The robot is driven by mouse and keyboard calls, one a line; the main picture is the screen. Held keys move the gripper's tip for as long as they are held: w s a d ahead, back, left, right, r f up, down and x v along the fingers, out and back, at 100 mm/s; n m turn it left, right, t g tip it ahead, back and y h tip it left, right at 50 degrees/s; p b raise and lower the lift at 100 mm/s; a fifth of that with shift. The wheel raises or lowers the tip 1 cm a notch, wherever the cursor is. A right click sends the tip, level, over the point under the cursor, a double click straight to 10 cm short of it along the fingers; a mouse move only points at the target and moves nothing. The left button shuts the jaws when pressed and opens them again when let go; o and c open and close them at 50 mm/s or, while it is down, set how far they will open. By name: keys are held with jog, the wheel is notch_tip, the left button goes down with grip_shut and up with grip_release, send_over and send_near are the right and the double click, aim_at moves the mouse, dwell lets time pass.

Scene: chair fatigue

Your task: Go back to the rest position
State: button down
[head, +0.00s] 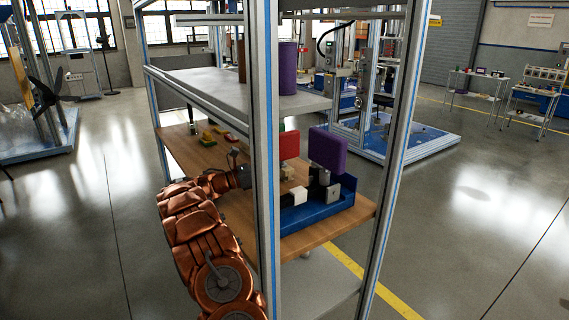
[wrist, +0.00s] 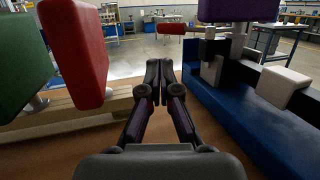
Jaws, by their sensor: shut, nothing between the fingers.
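My gripper (wrist: 160,72) shows in the wrist view, its two dark fingers together and empty, pointing straight ahead. It is just above the wooden shelf board (wrist: 150,160), in the gap between a red padded block (wrist: 80,45) on the left and a blue base (wrist: 240,120) on the right. In the head view my copper arm reaches from the front into the rack, over the wooden board (head: 178,150). A rack upright hides part of the area around the gripper there.
The blue base carries a purple block (head: 327,149) and a white block (wrist: 283,86). A green block (wrist: 25,60) stands left of the red one. Rack posts (head: 262,150) and an upper grey shelf (head: 225,88) bound the space. Open floor (head: 70,210) lies left.

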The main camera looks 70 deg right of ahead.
jog(key=shift+w+a, duration=0.2)
jog(key=shift+w, duration=0.1)
jog(key=shift+w+a+r, duration=0.15)
jog(key=shift+a, duration=0.05)
jog(key=w+a+r+m+t+y+p, duration=0.1)
jog(key=a+r+m+t+y+p, duration=0.15)
jog(key=a, duration=0.95)
jog(key=w+a+r+m+t+y+p, duration=0.15)
jog(key=a+t, duration=0.25)
jog(key=a, duration=0.8)
jog(key=s+a+f+m+t+y+p, duration=0.1)
jog(key=s+a+t+y, duration=0.1)
jog(key=a, duration=1.2)
jog(key=s+a+f+m+t+y+p, duration=0.1)
jog(key=s+a+f+t+y, duration=0.1)
jog(key=a, duration=1.2)
jog(key=s+a+f+m+t+y+p, duration=0.1)
jog(key=s+a+t+y, duration=0.2)
jog(key=a, duration=1.1)
jog(key=s+t, duration=0.1)
jog(key=s, duration=0.1)
jog(key=shift+s+a+f+y+p, duration=0.25)
jog(key=shift+s+a+y+p, duration=0.05)
jog(key=shift+s+a, duration=0.05)
jog(key=shift+d, duration=0.2)
